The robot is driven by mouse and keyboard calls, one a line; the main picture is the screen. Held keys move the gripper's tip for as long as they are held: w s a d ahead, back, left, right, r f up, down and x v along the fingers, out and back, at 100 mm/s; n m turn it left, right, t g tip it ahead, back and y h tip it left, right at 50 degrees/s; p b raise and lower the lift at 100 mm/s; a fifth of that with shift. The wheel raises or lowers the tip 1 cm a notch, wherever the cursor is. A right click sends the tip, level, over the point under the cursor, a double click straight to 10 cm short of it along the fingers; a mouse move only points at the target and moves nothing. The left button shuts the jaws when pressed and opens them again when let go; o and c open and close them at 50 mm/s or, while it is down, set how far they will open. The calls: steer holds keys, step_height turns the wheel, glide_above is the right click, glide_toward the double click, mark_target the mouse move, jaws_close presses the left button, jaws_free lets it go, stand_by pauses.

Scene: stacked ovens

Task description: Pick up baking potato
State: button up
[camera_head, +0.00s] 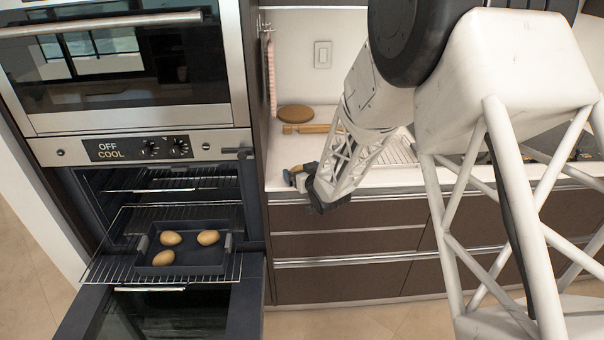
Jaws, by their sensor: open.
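Three tan baking potatoes lie in a dark baking tray (190,257): one at the upper left (171,238), one at the upper right (208,237) and one at the lower left (163,258). The tray sits on a wire rack (105,270) pulled out of the lower oven (95,190). My gripper (292,174) is small in view, to the right of the oven and in front of the counter edge. It is open, apart from the potatoes, above and to the right of them. Its fingertips are hard to make out.
The lower oven's door (245,300) is swung down below the rack. Another wire rack (180,180) is above the tray. An upper oven (120,70) is shut. Brown drawers (350,243) and a counter with wooden boards (296,114) stand to the right.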

steer(key=shift+w, duration=0.1)
stand_by(0.5)
steer(key=c, duration=0.9)
